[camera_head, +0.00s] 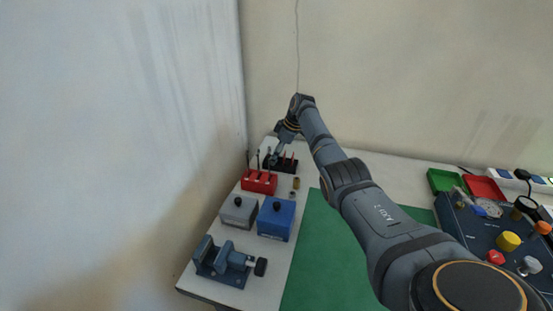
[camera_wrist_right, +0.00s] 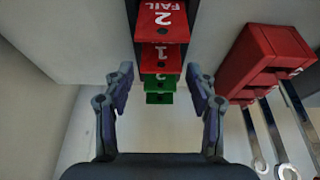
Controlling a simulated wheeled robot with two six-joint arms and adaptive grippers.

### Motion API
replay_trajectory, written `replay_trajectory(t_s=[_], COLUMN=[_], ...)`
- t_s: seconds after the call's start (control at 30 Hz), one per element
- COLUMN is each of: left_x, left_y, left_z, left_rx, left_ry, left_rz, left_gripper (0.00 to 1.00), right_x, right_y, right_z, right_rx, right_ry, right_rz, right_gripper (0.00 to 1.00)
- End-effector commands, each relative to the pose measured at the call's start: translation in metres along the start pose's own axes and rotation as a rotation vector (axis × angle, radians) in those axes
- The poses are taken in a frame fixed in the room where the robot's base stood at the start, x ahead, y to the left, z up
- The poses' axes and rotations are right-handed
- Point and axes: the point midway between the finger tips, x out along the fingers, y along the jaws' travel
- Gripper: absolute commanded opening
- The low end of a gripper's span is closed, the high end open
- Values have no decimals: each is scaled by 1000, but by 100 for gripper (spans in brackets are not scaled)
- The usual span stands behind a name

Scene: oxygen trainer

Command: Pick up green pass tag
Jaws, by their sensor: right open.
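In the right wrist view, two green tags hang in a row behind two red ones. The nearer green tag (camera_wrist_right: 158,79) and the farther green tag (camera_wrist_right: 159,98) show only in part. The front red tag reads "FAIL 2" (camera_wrist_right: 163,22), and the red tag behind it (camera_wrist_right: 161,57) shows a "1". My right gripper (camera_wrist_right: 161,86) is open, its fingers on either side of the green tags with gaps. In the head view my right gripper (camera_head: 275,155) is over the black rack (camera_head: 287,165) at the table's far left; the green tags cannot be made out there.
A red holder (camera_head: 258,182) stands close by; it also shows in the wrist view (camera_wrist_right: 262,58) with metal tools. Grey (camera_head: 238,211) and blue (camera_head: 276,219) boxes and a vise (camera_head: 222,260) stand nearer. A green mat (camera_head: 318,260) is clear on its left. A control panel (camera_head: 482,232) stands right.

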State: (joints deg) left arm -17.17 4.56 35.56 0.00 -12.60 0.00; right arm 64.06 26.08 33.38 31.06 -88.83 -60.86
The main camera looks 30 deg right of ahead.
Motion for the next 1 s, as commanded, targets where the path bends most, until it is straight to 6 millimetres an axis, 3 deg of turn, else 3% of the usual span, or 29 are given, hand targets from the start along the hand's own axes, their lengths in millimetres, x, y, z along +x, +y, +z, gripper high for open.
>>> replay_trajectory(t_s=[0.17,0.47,0.83,1.0], left_x=[0,0,1,7], left_y=[0,0,0,1], left_z=[1,1,1,2], left_rx=[0,0,0,0], left_ry=[-1,-2,-2,-2], left_rz=[0,0,0,0], left_gripper=[54,54,54,54], right_x=[0,0,-3,-19], right_y=[0,0,1,1], right_z=[0,0,-1,-8], right_rx=[0,0,-1,-2], right_ry=[0,0,1,3], right_rz=[1,1,2,5], right_gripper=[57,17,17,17])
